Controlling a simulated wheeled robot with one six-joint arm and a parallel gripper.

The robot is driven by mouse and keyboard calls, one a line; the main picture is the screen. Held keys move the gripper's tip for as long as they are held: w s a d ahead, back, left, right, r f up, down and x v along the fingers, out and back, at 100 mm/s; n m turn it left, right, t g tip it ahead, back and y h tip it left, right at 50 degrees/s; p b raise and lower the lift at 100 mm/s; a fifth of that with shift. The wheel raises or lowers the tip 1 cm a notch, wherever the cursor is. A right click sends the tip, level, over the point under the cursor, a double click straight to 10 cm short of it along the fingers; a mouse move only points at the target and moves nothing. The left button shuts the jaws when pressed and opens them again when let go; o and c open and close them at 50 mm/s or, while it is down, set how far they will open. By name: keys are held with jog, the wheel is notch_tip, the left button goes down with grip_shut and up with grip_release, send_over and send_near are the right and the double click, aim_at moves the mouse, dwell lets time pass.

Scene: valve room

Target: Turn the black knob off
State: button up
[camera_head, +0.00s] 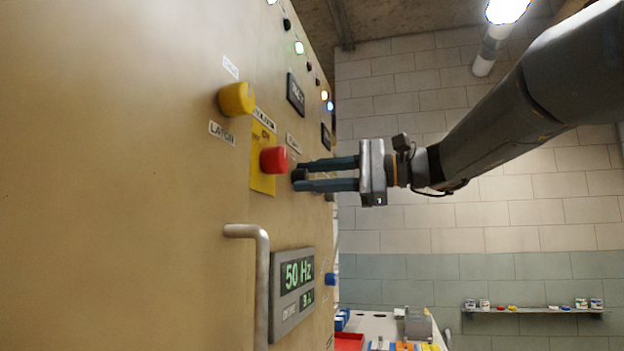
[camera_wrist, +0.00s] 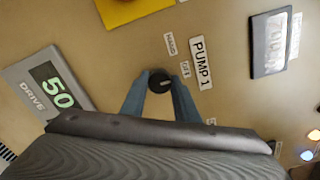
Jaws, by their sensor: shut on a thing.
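The black knob (camera_wrist: 160,82) sits on the tan panel between my gripper's two fingers in the wrist view, beside a white "PUMP 1" label (camera_wrist: 201,62). Small labels are near it, one of which seems to read "OFF". In the head view the knob (camera_head: 299,174) is partly hidden by the fingers. My gripper (camera_head: 302,175) reaches the panel from the right, with its blue-grey fingers shut on the knob; the fingertips also show in the wrist view (camera_wrist: 160,80).
A red button (camera_head: 273,160) on a yellow plate (camera_head: 262,183) is close left of my fingers. A yellow knob (camera_head: 236,99), a metal handle (camera_head: 262,290) and a "50 Hz" display (camera_head: 297,274) are also on the panel. A table with items stands low behind.

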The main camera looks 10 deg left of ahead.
jog(key=o, duration=1.1)
jog(key=shift+c, duration=0.2)
jog(key=d+b, duration=0.1)
jog(key=d, duration=0.6)
jog(key=shift+s+d, duration=0.4)
jog(key=shift+s, duration=0.05)
